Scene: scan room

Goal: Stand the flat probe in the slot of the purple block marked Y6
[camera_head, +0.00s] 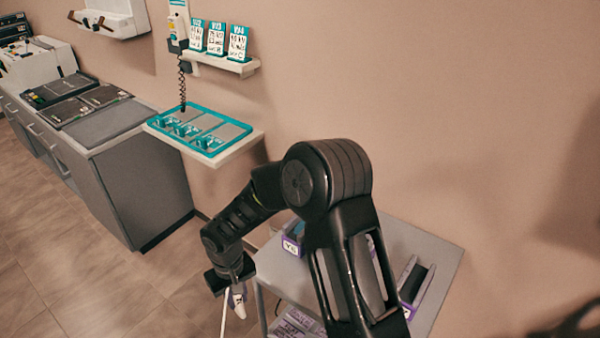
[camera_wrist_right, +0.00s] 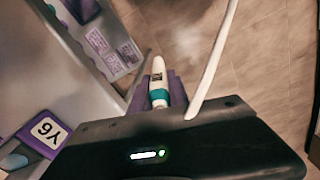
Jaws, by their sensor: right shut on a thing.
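My right gripper (camera_head: 236,287) is shut on a white probe (camera_head: 238,301), pointing down beside the left edge of a grey cart. In the right wrist view the probe (camera_wrist_right: 159,75) has a teal band and sits between the fingers, with a white cable running past it. The purple block marked Y6 (camera_wrist_right: 45,132) shows at the lower left of that view, apart from the probe. In the head view a purple block with a white label (camera_head: 292,245) stands on the cart top; its marking is too small to read surely. My left gripper is not in view.
The grey cart top (camera_head: 440,262) also bears a purple holder (camera_head: 407,308) at its right, partly behind my right arm. Purple labels (camera_head: 297,322) show lower on the cart. A wall shelf with a teal tray (camera_head: 205,130) is at the back left. Floor left of the cart is clear.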

